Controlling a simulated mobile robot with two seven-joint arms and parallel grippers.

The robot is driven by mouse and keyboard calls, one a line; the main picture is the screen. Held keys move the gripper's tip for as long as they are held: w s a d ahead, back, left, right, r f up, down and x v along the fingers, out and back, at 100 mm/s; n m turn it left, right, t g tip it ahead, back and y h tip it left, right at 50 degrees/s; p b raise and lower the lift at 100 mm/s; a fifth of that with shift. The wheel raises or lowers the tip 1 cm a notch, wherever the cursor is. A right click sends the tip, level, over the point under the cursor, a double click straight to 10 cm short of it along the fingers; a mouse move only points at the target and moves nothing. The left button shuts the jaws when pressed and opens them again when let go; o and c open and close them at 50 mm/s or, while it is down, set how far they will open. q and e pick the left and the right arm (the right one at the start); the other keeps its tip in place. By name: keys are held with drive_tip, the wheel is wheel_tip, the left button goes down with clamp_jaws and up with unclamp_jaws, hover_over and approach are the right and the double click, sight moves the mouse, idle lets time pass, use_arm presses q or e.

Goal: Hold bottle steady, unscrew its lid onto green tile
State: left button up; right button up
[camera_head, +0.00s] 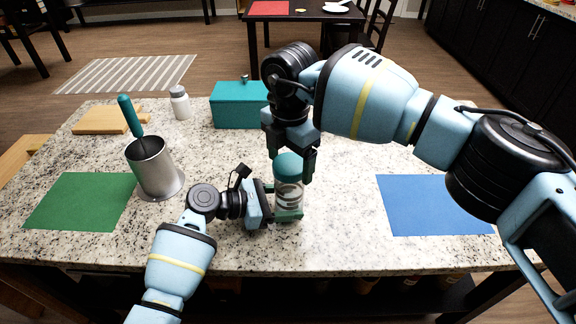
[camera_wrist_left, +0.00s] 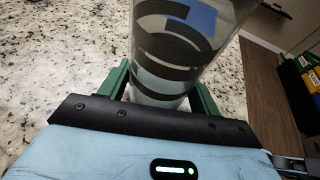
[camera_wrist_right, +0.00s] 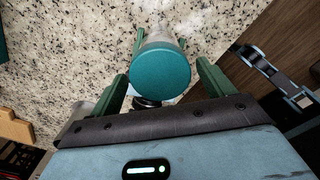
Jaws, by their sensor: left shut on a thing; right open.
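The bottle (camera_head: 289,192) stands upright near the front middle of the counter, clear with dark bands and a teal lid (camera_head: 288,165) on top. My left gripper (camera_head: 287,214) is shut on the bottle's lower body; the banded body fills the space between its fingers in the left wrist view (camera_wrist_left: 165,60). My right gripper (camera_head: 292,165) points down from above, open, with its fingers either side of the lid. In the right wrist view the round lid (camera_wrist_right: 161,70) lies between the two green fingers, with gaps visible. The green tile (camera_head: 82,201) lies flat and bare at the left.
A metal canister (camera_head: 152,166) holding a teal-handled utensil (camera_head: 131,115) stands between the green tile and my left arm. A teal box (camera_head: 238,106), white bottle (camera_head: 180,103) and wooden board (camera_head: 104,121) sit behind. A blue tile (camera_head: 433,205) lies at the right.

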drive_tip(key=c, duration=1.1)
drive_tip(key=shift+o, duration=0.2)
drive_tip(key=n, duration=0.4)
drive_tip(key=shift+n, duration=0.3)
drive_tip(key=n, duration=0.4)
drive_tip(key=shift+n, duration=0.3)
drive_tip(key=n, duration=0.3)
drive_tip(key=shift+n, duration=0.8)
